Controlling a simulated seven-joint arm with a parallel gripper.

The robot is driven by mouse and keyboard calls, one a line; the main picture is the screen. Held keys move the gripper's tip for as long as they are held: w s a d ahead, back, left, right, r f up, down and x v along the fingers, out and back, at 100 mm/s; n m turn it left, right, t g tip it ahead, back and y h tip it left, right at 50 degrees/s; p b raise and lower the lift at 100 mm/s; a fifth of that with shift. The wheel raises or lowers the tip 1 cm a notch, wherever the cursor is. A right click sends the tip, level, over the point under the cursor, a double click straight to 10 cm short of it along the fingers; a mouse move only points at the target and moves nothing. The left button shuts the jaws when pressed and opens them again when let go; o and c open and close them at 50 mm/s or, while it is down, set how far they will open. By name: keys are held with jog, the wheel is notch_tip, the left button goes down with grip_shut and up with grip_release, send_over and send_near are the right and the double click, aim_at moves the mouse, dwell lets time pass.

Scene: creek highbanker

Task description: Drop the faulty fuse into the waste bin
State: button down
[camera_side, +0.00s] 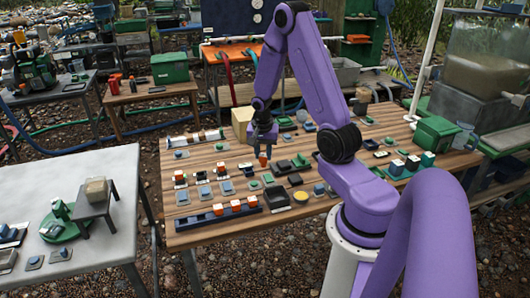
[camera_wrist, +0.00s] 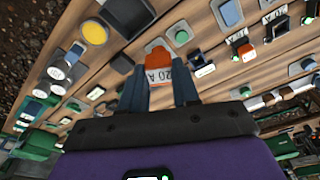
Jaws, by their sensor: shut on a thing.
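My gripper (camera_side: 264,138) is above the middle of the wooden table and shut on an orange-topped fuse (camera_side: 263,157). In the wrist view the fuse (camera_wrist: 158,65) sits between the fingertips of my gripper (camera_wrist: 160,84); its white face reads "20 A". The fuse appears to be held clear of the tabletop, though the height is hard to judge. I cannot tell which container is the waste bin.
The wooden table (camera_side: 285,232) holds many small parts. A blue rail (camera_side: 190,222) with orange and white blocks lies at its front. A yellow disc (camera_side: 296,180) and a green box (camera_side: 437,134) stand to the right. A grey table (camera_side: 112,165) is at left.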

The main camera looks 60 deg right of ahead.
jog(key=w+a+r+n+t+y, duration=0.1)
jog(key=a+r+n, duration=0.1)
jog(key=a+n, duration=0.6)
jog(key=w+a+r+n, duration=0.15)
jog(key=a+n, duration=0.35)
jog(key=a, duration=0.7)
jog(key=s+d+f+m, duration=0.3)
jog(key=d+f, duration=0.3)
jog(key=d, duration=0.3)
jog(key=s+d+f+m, duration=0.4)
jog(key=s+d+f, duration=0.1)
jog(key=d, duration=0.5)
jog(key=shift+f, duration=0.65)
jog(key=shift+s+f, duration=0.1)
jog(key=shift+f, duration=0.2)
jog(key=shift+f, duration=0.35)
jog(key=shift+f, duration=0.25)
jog(key=shift+f, duration=0.4)
